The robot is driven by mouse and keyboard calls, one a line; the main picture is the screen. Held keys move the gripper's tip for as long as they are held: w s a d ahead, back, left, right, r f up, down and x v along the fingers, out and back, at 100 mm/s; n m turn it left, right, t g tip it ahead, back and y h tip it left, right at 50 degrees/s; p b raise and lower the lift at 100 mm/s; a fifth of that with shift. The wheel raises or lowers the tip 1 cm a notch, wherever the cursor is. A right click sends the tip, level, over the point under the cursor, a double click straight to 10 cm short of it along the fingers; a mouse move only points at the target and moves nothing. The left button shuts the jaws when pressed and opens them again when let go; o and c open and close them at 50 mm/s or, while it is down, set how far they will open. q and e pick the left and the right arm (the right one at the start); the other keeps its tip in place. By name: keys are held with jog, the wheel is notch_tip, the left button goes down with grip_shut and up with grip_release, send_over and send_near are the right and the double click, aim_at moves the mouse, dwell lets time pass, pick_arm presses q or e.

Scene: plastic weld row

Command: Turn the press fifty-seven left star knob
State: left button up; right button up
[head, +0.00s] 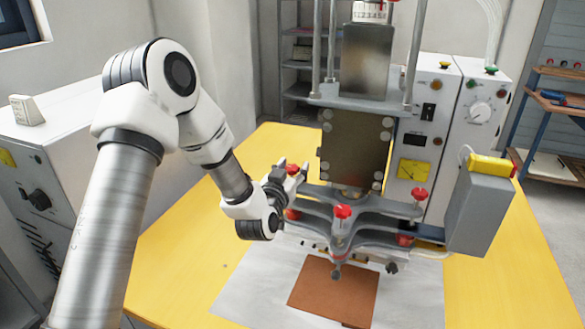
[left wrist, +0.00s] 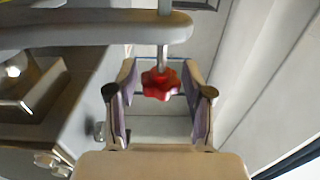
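The press (head: 350,150) stands on the yellow table with red star knobs on its grey arms. Its left star knob (head: 292,170) is at the left end of the upper arm, beside my left gripper (head: 284,174). In the left wrist view the red star knob (left wrist: 161,84) sits on a metal rod between the two fingers of my left gripper (left wrist: 160,105). The fingers are open, with a gap on each side of the knob. A middle knob (head: 342,212) and a right knob (head: 419,194) also show. My right gripper is not in view.
A brown plate (head: 334,291) lies on a light sheet below the press. A control box (head: 440,120) with knobs and a grey box (head: 480,212) with a yellow top stand right. A white machine (head: 60,150) is at left. The yellow table (head: 180,255) is bare at front left.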

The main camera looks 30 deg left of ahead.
pick_arm(q)
jog(key=c, duration=0.6)
jog(key=shift+c, duration=0.2)
jog(key=shift+a+m+h, duration=0.1)
jog(key=shift+m+h, duration=0.3)
jog(key=shift+h, duration=0.2)
jog(key=m+h, duration=0.1)
jog(key=h, duration=0.1)
jog(key=m+h+p, duration=0.1)
jog(key=m+h, duration=0.1)
jog(key=h, duration=0.1)
jog(key=shift+r+t, duration=0.15)
jog(key=shift+t, duration=0.15)
jog(key=m+h, duration=0.2)
jog(key=h, duration=0.1)
jog(key=m+g+h+p, duration=0.1)
jog(key=m+h, duration=0.1)
jog(key=shift+g+h, duration=0.3)
jog(key=shift+h, duration=0.1)
jog(key=m+g+h, duration=0.3)
jog(key=h, duration=0.1)
jog(key=shift+m+h+p, duration=0.3)
jog(key=shift+p, duration=0.1)
jog(key=m+g+h, duration=0.2)
jog(key=shift+g+h, duration=0.3)
jog(key=shift+g, duration=0.1)
jog(key=shift+m+g+h, duration=0.8)
jog(key=shift+m+g, duration=0.4)
jog(key=shift+g, duration=0.2)
